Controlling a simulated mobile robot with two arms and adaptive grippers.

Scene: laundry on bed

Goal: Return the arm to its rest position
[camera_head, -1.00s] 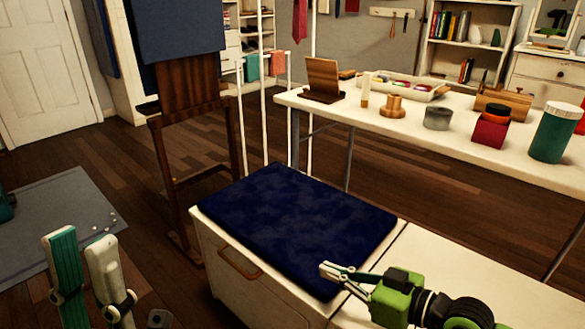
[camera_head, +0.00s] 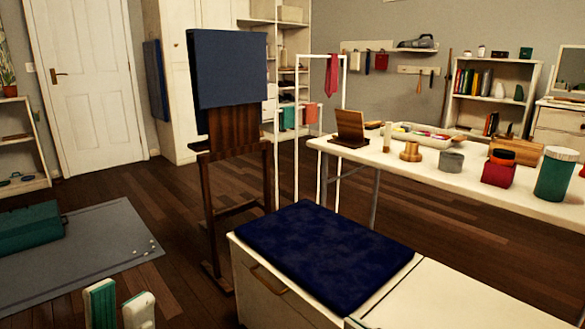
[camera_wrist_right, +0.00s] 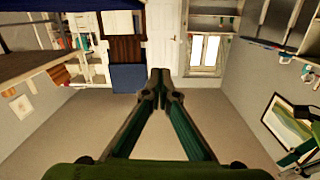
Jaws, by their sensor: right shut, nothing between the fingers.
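My right gripper (camera_wrist_right: 160,76) shows in the right wrist view. Its two fingers meet at the tips, shut and empty. Nothing is close to the tips. My right arm is out of the head view. My left gripper (camera_head: 120,304) shows at the bottom left of the head view. Only the upper parts of its two fingers are visible, set apart with nothing seen between them. The rest of the left arm is cut off by the frame edge.
A white cabinet (camera_head: 257,290) with a dark blue cushion (camera_head: 325,254) on top stands in front. A white table (camera_head: 445,185) with several items is at the right. A wooden easel (camera_head: 207,215) stands behind the cabinet. A grey mat (camera_head: 95,255) lies left on the open floor.

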